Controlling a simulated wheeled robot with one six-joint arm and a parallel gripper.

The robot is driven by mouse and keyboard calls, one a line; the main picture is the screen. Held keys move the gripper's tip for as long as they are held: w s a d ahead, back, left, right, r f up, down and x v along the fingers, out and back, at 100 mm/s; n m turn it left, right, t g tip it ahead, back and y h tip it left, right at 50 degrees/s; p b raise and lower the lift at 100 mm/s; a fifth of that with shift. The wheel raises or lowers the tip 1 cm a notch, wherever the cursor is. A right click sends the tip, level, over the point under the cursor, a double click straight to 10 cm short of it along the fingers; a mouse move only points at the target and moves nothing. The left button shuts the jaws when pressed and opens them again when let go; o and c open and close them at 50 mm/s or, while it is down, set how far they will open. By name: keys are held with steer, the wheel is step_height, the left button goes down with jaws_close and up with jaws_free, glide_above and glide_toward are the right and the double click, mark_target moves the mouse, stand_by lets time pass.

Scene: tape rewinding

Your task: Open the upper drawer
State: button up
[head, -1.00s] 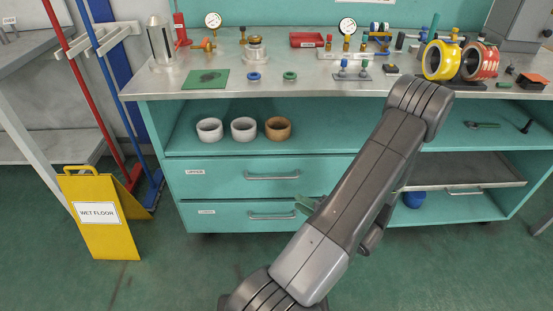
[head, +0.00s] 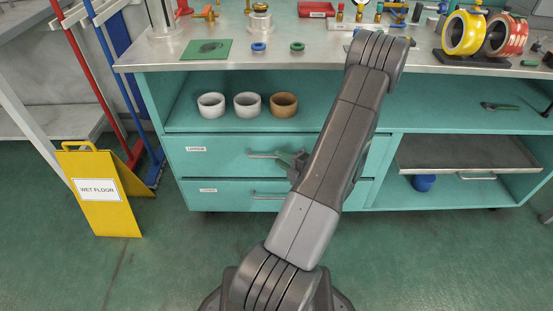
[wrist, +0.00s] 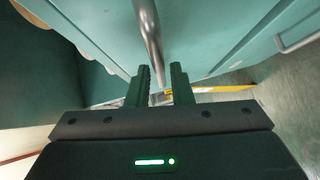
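The upper drawer (head: 222,163) is a teal front with a white label, and it looks shut. Its grey bar handle (head: 262,154) runs sideways across it. My gripper (head: 293,163) is at the right end of this handle, partly hidden by my arm. In the wrist view my gripper (wrist: 160,84) is open, with its two dark green fingers apart. The handle (wrist: 148,32) runs down toward the gap between the fingertips and is not clamped. Whether the fingers touch it, I cannot tell.
The lower drawer (head: 228,194) with its own handle is just below. Several rings stand on the shelf above, including a brown one (head: 284,104). A yellow wet floor sign (head: 98,211) stands at the left. The floor before the drawers is clear.

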steer(key=shift+x, duration=1.4)
steer(key=shift+c, duration=0.2)
jaws_close()
steer(key=shift+d, duration=0.1)
